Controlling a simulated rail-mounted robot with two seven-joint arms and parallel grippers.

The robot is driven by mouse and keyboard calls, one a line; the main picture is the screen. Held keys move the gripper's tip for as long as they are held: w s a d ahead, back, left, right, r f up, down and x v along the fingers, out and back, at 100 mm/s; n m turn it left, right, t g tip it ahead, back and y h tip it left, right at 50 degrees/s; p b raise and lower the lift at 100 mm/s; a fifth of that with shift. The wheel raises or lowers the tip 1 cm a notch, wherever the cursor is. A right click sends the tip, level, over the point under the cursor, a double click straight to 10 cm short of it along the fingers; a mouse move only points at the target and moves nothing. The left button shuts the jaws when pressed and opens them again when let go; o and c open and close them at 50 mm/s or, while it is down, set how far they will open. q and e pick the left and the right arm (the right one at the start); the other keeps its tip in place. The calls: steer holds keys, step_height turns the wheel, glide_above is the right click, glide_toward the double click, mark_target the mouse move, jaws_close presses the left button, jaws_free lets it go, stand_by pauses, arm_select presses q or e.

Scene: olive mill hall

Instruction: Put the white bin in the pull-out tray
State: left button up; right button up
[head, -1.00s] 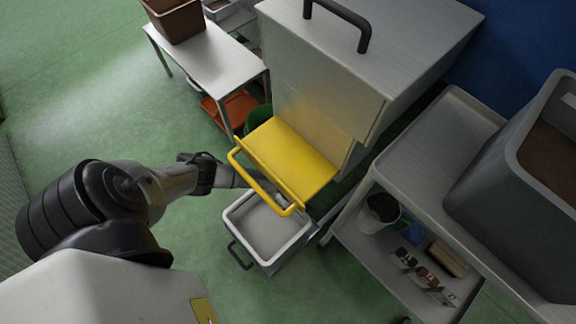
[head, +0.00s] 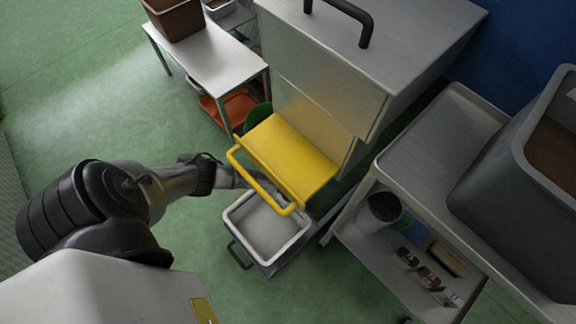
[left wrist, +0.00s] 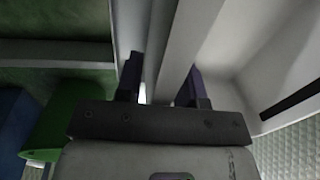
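The white bin (head: 246,246) stands low in front of the metal cabinet, its pale inside seen from above. A grey front with a dark handle (head: 239,257) shows just below its rim; I cannot tell whether this is the pull-out tray. A yellow panel with a yellow bar handle (head: 290,160) sticks out above the bin's far side. My left gripper is at the bin's back left rim, mostly hidden by the yellow handle. In the left wrist view my left gripper (left wrist: 163,85) has its fingers apart on both sides of a pale wall (left wrist: 170,50); contact is unclear. My right gripper is not in view.
The metal cabinet (head: 320,75) rises behind the bin. A cart (head: 440,120) with a large grey tub (head: 490,190) stands close on the right. A side table (head: 215,60) with a brown crate (head: 175,18) is at the back left. Green floor is clear at the left.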

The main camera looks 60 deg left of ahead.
arm_select(q)
steer(key=shift+r, duration=0.1)
steer(key=shift+w+r+p, duration=0.15)
steer(key=shift+r+p, duration=0.7)
steer(key=shift+r, duration=0.2)
steer(key=shift+w+r+p, duration=0.15)
steer(key=shift+r+p, duration=0.7)
steer(key=shift+r, duration=0.2)
